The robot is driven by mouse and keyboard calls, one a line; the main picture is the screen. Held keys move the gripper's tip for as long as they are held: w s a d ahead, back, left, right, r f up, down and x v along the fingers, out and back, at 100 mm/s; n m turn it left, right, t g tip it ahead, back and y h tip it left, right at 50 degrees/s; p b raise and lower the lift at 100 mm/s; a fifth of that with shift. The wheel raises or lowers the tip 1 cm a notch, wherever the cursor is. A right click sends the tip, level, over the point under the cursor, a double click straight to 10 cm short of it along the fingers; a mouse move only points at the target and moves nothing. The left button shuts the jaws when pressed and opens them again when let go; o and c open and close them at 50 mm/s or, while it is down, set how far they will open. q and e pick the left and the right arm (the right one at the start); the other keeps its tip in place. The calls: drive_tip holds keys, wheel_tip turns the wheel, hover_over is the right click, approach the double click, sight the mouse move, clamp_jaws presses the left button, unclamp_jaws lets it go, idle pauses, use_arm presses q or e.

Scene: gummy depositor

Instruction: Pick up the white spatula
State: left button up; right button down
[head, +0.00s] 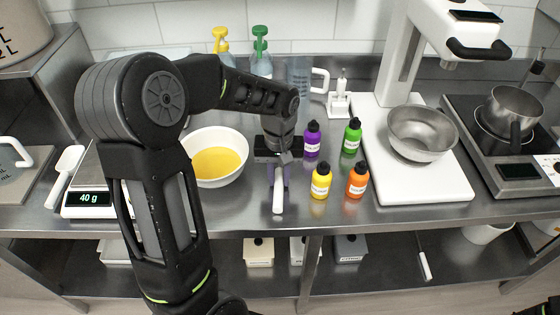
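A white utensil that looks like the white spatula (278,203) lies on the steel counter in the middle of the head view, its rounded white end pointing to the front edge. Its far part is hidden under my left gripper (278,178). The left gripper points down over the utensil, its fingers on either side of it. I cannot tell whether the fingers touch it or are closed on it. The utensil appears to be at counter level. My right gripper is not in view.
A white bowl of yellow liquid (228,139) stands left of the gripper. Purple (312,140), green (352,137), yellow (321,181) and orange (357,180) bottles stand close on its right. A scale (88,204) and white scoop-like utensil (66,172) are at left.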

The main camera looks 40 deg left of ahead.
use_arm(q)
clamp_jaws()
drive_tip(key=shift+r, duration=0.1)
wheel_tip(320, 180, up, 10)
drive_tip(key=b, duration=0.1)
idle(0.6)
idle(0.4)
